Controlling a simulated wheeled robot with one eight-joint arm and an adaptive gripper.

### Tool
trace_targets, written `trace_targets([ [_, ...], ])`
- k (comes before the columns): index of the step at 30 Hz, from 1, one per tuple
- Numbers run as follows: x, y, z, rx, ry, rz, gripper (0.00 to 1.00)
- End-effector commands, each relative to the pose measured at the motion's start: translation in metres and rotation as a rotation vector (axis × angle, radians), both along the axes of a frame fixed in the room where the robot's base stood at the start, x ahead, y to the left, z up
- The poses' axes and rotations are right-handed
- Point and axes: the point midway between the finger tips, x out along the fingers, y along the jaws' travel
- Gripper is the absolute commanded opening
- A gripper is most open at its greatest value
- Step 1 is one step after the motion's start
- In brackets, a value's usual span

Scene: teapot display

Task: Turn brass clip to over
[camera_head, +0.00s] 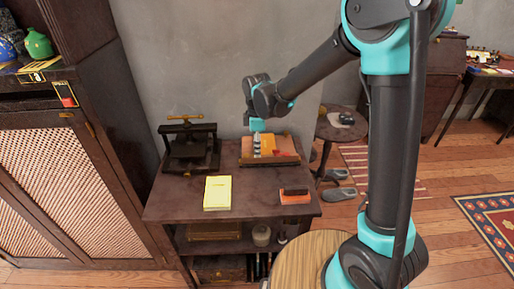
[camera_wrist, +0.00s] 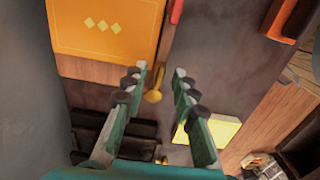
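A small brass clip (camera_wrist: 153,95), with a rounded end, shows in the wrist view beside the corner of an orange book or board (camera_wrist: 105,28) with yellow diamonds. My gripper (camera_wrist: 160,72) is open, and its two green fingers with dark pads lie on either side of the clip, apart from each other. I cannot tell whether either finger touches it. A second small brass piece (camera_wrist: 161,160) shows lower down. In the head view my gripper (camera_head: 257,145) points down over the wooden stand (camera_head: 270,162) holding the orange book (camera_head: 284,146). The clip cannot be made out there.
The stand is on a dark table (camera_head: 165,208). A black press (camera_head: 190,152) with a brass handle stands left, a yellow book (camera_head: 217,193) in front, and a dark-topped orange block (camera_head: 295,197) at front right. The table's front left is clear.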

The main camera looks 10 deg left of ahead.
Motion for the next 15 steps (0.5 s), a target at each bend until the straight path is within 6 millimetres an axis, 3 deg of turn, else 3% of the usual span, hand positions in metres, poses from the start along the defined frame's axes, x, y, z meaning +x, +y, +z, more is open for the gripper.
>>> trace_targets([
  [1, 0.0, 0.0, 0.0001, 0.0, 0.0, 0.0, 0.25],
  [7, 0.0, -0.0001, 0.0003, 0.0, 0.0, 0.0, 0.0],
  [15, 0.0, 0.0, 0.0004, 0.0, 0.0, -0.001, 0.0],
])
